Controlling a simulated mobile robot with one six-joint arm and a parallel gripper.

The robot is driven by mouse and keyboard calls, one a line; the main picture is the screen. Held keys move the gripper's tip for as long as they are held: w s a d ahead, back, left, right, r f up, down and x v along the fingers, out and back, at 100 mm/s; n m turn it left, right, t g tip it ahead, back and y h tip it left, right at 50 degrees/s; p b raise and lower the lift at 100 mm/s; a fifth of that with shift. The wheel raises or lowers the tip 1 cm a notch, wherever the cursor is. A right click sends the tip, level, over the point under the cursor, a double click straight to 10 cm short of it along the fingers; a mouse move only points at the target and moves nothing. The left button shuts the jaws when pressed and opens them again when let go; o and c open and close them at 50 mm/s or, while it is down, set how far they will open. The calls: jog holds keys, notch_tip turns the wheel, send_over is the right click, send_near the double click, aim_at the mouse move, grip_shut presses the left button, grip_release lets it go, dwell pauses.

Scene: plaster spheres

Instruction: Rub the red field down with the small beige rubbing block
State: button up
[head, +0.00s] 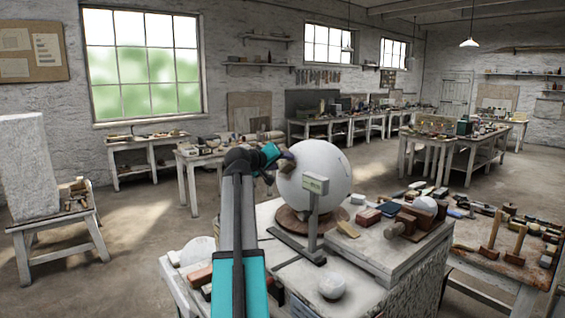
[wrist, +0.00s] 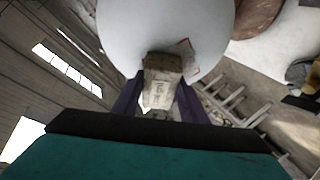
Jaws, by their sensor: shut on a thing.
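A large white plaster sphere (head: 325,172) sits on a brown round base on the workbench; it also fills the top of the wrist view (wrist: 205,22). My gripper (head: 284,163) is at the sphere's upper left side. In the wrist view my gripper (wrist: 158,98) is shut on the small beige rubbing block (wrist: 162,66). The block's far end is at the sphere's surface; I cannot tell whether it touches. A thin reddish edge of the red field (wrist: 187,45) shows just right of the block. The rest of the field is hidden behind the block, and it is not visible in the head view.
A grey-green box on a post (head: 315,184) stands in front of the sphere. Another ball (head: 332,286) is at the front. A tool-covered table (head: 500,262) adjoins on the right.

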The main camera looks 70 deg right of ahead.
aim_at(289, 169)
jog(key=shift+s+a+f, duration=0.5)
jog(key=shift+s+a, duration=0.1)
jog(key=shift+a+f, duration=0.1)
jog(key=shift+s+a+f+b, duration=0.45)
jog(key=shift+s+a, duration=0.1)
jog(key=shift+a, duration=0.1)
dwell(0.3)
jog(key=shift+w+d+r, duration=0.6)
jog(key=shift+w+d, duration=0.05)
jog(key=shift+d, duration=0.1)
jog(key=shift+d+r, duration=0.1)
jog(key=shift+w+d+r, duration=0.5)
jog(key=shift+w+d, duration=0.05)
jog(key=shift+d, duration=0.1)
jog(key=shift+a, duration=0.1)
jog(key=shift+s+a+f, duration=0.15)
jog(key=shift+a, duration=0.45)
jog(key=shift+s+a+f, duration=0.1)
jog(key=shift+s+a, duration=0.05)
jog(key=shift+a, duration=0.45)
